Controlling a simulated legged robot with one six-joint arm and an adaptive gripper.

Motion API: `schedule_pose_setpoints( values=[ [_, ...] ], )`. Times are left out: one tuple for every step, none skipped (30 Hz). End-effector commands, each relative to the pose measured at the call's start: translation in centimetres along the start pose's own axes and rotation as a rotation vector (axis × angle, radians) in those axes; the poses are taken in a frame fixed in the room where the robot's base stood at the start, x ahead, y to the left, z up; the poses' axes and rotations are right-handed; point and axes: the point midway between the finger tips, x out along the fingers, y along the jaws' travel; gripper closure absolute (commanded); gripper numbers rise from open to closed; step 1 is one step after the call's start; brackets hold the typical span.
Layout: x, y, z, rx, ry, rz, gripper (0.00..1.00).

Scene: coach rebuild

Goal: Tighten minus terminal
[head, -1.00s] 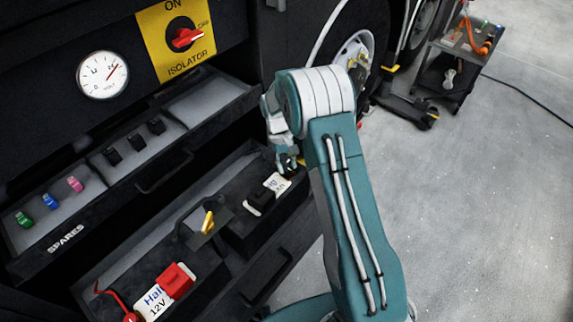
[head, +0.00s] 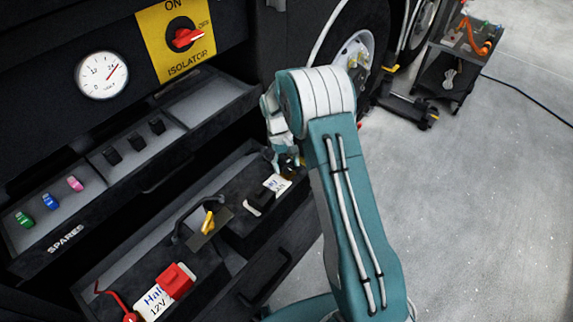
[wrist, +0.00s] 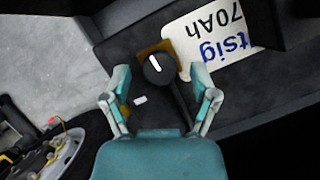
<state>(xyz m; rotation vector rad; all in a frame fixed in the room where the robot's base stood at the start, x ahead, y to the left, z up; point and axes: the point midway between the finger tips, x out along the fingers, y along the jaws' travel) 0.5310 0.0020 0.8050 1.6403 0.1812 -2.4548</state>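In the wrist view a round black knob with a white stripe (wrist: 158,68), apparently the minus terminal, sits on a brass-coloured base at the battery's edge, with a black cable leading away. My gripper (wrist: 161,76) is open, one finger on each side of the knob, with visible gaps. I cannot tell how far above it the fingertips are. In the head view my gripper (head: 283,165) is over the far end of the battery tray and mostly hides this terminal. The white battery label (wrist: 212,40) lies beside the knob.
A red terminal cover (head: 177,281) is on the near battery and a yellow lever (head: 208,223) stands between the batteries. The spares drawer (head: 125,160) juts out above the tray. The isolator switch (head: 186,38) is on the panel. Open floor (head: 480,200) lies to the right.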

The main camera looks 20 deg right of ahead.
Motion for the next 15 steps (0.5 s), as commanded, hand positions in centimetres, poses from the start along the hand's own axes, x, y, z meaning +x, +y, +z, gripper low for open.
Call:
schedule_pose_setpoints(
  values=[
    [0.0,0.0,0.0,0.0,0.0,0.0,0.22],
    [0.0,0.0,0.0,0.0,0.0,0.0,0.22],
    [0.0,0.0,0.0,0.0,-0.001,0.0,0.22],
    [0.0,0.0,0.0,0.0,-0.001,0.0,0.22],
    [0.0,0.0,0.0,0.0,-0.001,0.0,0.22],
    [0.0,0.0,0.0,0.0,-0.001,0.0,0.22],
    [0.0,0.0,0.0,0.0,-0.001,0.0,0.22],
    [-0.1,0.0,0.0,0.0,0.0,0.0,0.22],
    [-0.3,0.0,0.0,0.0,0.0,0.0,0.22],
    [-0.5,0.0,0.0,0.0,0.0,0.0,0.22],
    [-0.8,0.0,0.0,0.0,0.001,0.0,0.22],
    [-1.3,0.0,-0.1,0.0,0.003,0.001,0.22],
    [-1.8,0.0,-0.1,0.0,0.003,0.001,0.22],
    [-2.4,0.0,-0.1,0.0,0.004,0.001,0.22],
    [-3.2,0.0,-0.1,0.0,0.004,0.001,0.22]
  ],
)
